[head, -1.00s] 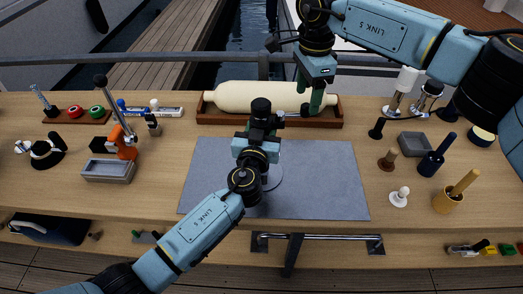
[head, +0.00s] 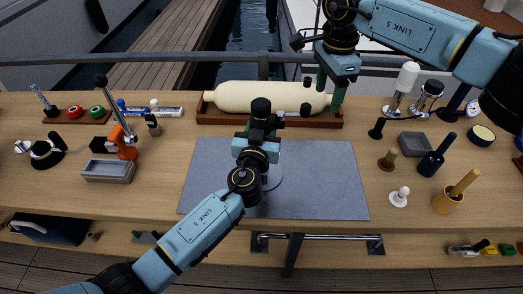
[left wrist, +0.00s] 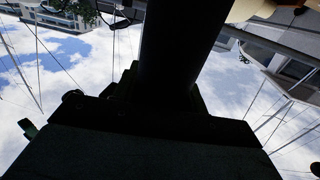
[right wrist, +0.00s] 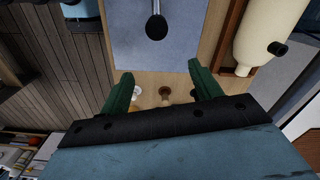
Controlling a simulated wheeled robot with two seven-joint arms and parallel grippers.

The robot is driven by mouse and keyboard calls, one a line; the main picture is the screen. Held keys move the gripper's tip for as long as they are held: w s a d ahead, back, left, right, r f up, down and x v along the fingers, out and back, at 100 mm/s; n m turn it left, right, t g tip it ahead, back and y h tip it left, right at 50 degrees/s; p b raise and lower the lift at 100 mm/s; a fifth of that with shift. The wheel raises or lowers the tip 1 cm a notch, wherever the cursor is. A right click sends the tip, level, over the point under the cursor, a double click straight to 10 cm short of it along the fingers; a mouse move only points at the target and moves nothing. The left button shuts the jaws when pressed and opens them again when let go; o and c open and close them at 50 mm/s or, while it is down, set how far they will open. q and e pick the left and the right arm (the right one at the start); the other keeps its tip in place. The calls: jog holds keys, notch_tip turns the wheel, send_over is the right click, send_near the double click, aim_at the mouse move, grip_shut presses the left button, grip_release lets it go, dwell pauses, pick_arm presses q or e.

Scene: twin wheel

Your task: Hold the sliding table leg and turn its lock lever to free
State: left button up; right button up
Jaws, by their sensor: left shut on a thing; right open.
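The sliding table leg (head: 261,105) is a dark upright post in the middle of the head view. My left gripper (head: 262,124) is shut on the leg, whose dark column (left wrist: 180,45) fills the middle of the left wrist view. A small black knob, apparently the lock lever's (head: 280,114), shows just right of the leg; a black ball on a thin stem (right wrist: 156,27) shows in the right wrist view. My right gripper (head: 330,90) is open and empty, right of the leg and apart from it, before the fender's right end.
A cream fender (head: 250,97) lies in a wooden tray (head: 225,119) behind the leg. The grey mat (head: 320,180) is mostly bare. An orange-armed device (head: 123,135) stands at the left.

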pick_arm(q)
jog(key=shift+s+f, duration=0.1)
jog(key=shift+f, duration=0.15)
pick_arm(e)
jog(key=shift+d, duration=0.2)
pick_arm(q)
jog(key=o, duration=0.9)
jog(key=shift+c, duration=0.2)
jog(key=o, duration=0.3)
jog(key=shift+r, duration=0.15)
pick_arm(e)
notch_tip(320, 180, up, 12)
pick_arm(q)
jog(key=s, duration=0.4)
jog(key=s+a, duration=0.1)
jog(key=s, duration=0.6)
jog(key=shift+s+a, duration=0.4)
